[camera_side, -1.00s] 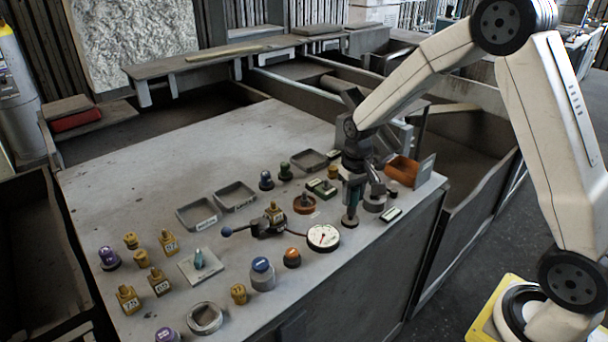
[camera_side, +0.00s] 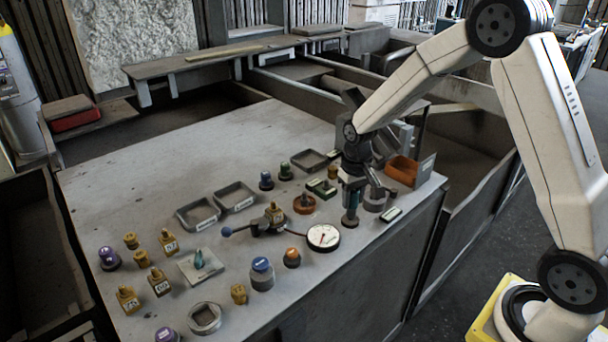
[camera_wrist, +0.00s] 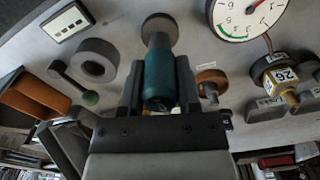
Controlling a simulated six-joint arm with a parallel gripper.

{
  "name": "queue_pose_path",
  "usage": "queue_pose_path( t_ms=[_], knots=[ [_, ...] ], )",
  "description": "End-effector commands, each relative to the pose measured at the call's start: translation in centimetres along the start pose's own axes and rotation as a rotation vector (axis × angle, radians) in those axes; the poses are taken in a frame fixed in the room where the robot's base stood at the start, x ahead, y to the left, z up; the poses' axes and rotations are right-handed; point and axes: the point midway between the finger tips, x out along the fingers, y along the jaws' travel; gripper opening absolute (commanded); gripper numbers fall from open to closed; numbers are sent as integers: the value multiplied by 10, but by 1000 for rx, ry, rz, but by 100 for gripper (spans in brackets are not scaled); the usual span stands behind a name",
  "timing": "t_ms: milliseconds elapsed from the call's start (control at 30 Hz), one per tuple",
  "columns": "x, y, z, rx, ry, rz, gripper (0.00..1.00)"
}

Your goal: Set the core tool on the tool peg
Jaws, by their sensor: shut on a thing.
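The core tool, with a teal handle, stands upright between the fingers of my gripper (camera_side: 354,185) at the right part of the bench in the side view. In the wrist view the core tool (camera_wrist: 160,78) sits between the two dark fingers, which are shut on it. Its lower end is right over a round grey base (camera_wrist: 160,24), which also shows in the side view (camera_side: 350,222) and looks like the tool peg's foot. The peg itself is hidden, and I cannot tell whether the tool touches it.
A white dial gauge (camera_side: 323,237) lies just left of the tool. A grey ring (camera_side: 375,199), an orange bin (camera_side: 402,170) and a small display (camera_side: 391,215) are close on the right. Several labelled parts and trays fill the left. The bench's front edge is near.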

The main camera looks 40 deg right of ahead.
Motion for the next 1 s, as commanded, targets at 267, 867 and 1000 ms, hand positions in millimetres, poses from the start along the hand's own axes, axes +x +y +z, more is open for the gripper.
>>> queue_pose_path(
  t_ms=[267, 867, 1000],
  knots=[
    [4, 0, 0, 0, 0, 0, 0],
    [11, 0, 0, 0, 0, 0, 61],
    [11, 0, 0, 0, 0, 0, 83]
  ],
)
